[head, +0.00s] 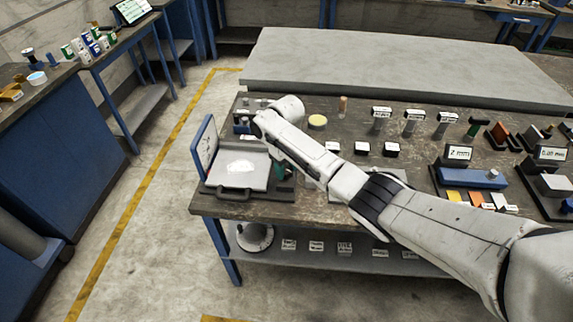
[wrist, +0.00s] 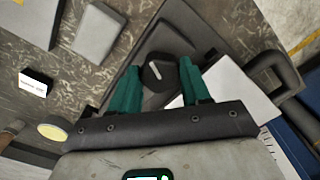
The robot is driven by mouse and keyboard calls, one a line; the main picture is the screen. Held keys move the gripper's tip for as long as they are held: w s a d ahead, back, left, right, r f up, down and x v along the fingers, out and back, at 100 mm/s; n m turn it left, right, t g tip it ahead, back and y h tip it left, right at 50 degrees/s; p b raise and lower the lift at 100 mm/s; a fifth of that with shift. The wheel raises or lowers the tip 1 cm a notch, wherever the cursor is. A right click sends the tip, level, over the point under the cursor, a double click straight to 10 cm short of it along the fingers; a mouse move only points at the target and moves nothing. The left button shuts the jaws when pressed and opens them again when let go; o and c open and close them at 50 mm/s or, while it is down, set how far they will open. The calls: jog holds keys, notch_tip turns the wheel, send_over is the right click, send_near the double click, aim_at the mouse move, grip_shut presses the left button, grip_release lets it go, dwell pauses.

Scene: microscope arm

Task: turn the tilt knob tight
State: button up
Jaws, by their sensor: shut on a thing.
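The tilt knob (wrist: 157,72) is dark and round with a white pointer line, and sits on a dark base (wrist: 190,28) in the wrist view. My gripper (wrist: 159,78) has its two green fingers on either side of the knob and is shut on it. In the head view my gripper (head: 281,170) reaches down at the right of a pale tray. The knob is hidden there behind my arm. How tight it is cannot be seen.
The pale tray (head: 225,179) has a dark handle (head: 234,192) at the front and an upright blue-framed panel (head: 204,146) at its left. Several labelled dark blocks (head: 362,148) and a yellow disc (head: 317,121) stand on the bench. The bench's front edge is close.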

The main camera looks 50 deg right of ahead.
aim_at(286, 170)
jog(key=m+p, duration=0.1)
jog(key=m, duration=0.5)
jog(key=shift+a+m+p, duration=0.1)
jog(key=shift+m+p, duration=0.2)
jog(key=m, duration=0.6)
jog(key=shift+w+r, duration=0.1)
dwell(0.3)
jog(key=o, duration=1.1)
jog(key=shift+c, duration=0.2)
notch_tip(286, 170, up, 11)
jog(key=shift+b, duration=0.3)
